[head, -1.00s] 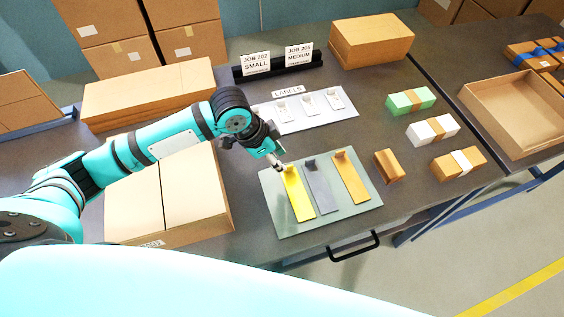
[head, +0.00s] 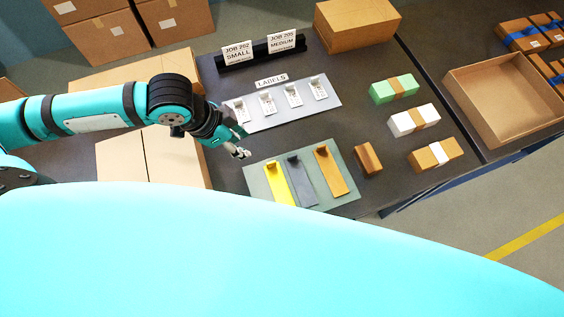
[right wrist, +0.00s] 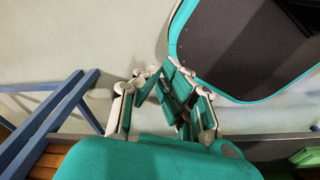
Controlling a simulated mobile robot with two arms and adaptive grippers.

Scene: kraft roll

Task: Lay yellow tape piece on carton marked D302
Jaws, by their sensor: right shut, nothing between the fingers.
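The yellow tape piece (head: 280,187) lies on the grey-green board (head: 345,207), left of a grey piece (head: 301,182) and an orange-brown piece (head: 331,172). My left gripper (head: 243,153) hangs above and left of the yellow piece's far end, apart from it. Its fingers are too small to tell open from shut, and I see no tape in them. A large closed carton (head: 122,158) lies left of the board, partly behind my left arm. Its front is hidden and I cannot read D302 on it. My right gripper (right wrist: 165,75) is shut and empty in the right wrist view.
A labels plate (head: 325,101) and a job sign stand (head: 262,55) are behind the board. A small brown block (head: 368,159) and green, white and orange bundles lie right. An open box (head: 505,105) stands far right. My body covers the foreground.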

